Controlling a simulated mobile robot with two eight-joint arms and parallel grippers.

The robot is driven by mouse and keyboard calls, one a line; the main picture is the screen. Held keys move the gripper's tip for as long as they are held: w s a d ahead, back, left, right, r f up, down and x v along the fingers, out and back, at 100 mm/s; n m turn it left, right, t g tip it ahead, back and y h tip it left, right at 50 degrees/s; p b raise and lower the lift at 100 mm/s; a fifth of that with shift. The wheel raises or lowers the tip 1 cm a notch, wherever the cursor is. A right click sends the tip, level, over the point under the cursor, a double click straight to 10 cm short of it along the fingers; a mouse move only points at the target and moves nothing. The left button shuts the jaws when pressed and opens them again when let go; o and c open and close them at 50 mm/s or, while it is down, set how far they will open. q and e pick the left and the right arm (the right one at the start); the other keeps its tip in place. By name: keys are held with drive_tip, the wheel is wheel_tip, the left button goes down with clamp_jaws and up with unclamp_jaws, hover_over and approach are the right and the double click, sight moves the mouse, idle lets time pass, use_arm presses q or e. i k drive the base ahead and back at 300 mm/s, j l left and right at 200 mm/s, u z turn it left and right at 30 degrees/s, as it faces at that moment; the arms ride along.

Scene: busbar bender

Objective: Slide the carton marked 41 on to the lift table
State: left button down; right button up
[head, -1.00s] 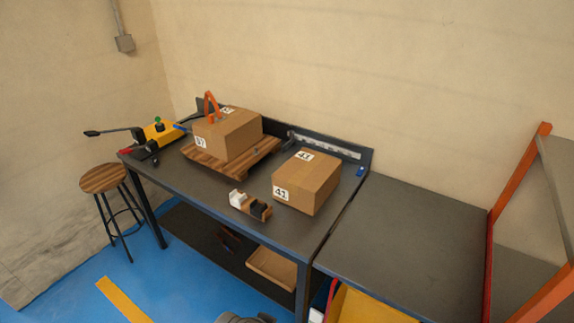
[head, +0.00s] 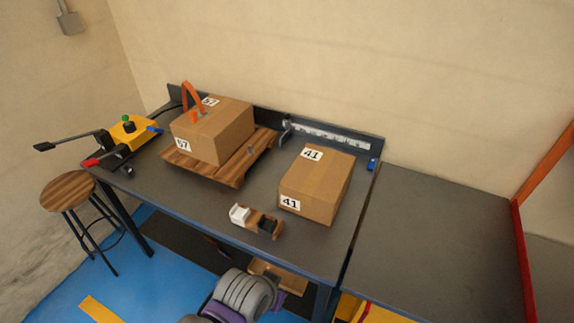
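The carton marked 41 (head: 318,184) is a brown box lying on the right part of the dark workbench (head: 215,205). Its labels read 41 on the top and on the front side. To the right of the bench is a dark flat top, which looks like the lift table (head: 435,240), and its visible top is bare. Its near edge shows some yellow below. A narrow line separates the two tops, and they look close in height. Neither gripper is in view. Only a grey and purple part of my own arm shows at the bottom.
A carton marked 57 (head: 215,130) sits on a wooden pallet (head: 236,178) at the bench's left. A small wooden holder (head: 257,221) lies in front of carton 41. A yellow lever tool (head: 130,132), a stool (head: 68,192) and a red-orange frame (head: 524,262) flank the area.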

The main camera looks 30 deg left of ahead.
sight(314, 188)
drive_tip(key=i+j+z, duration=0.1)
drive_tip(key=j, duration=0.35)
drive_tip(key=i+j+z, duration=0.15)
drive_tip(key=j, duration=0.3)
drive_tip(key=i+j+z, duration=0.1)
drive_tip(key=j, duration=0.35)
drive_tip(key=i+j+z, duration=0.1)
drive_tip(key=j, duration=0.4)
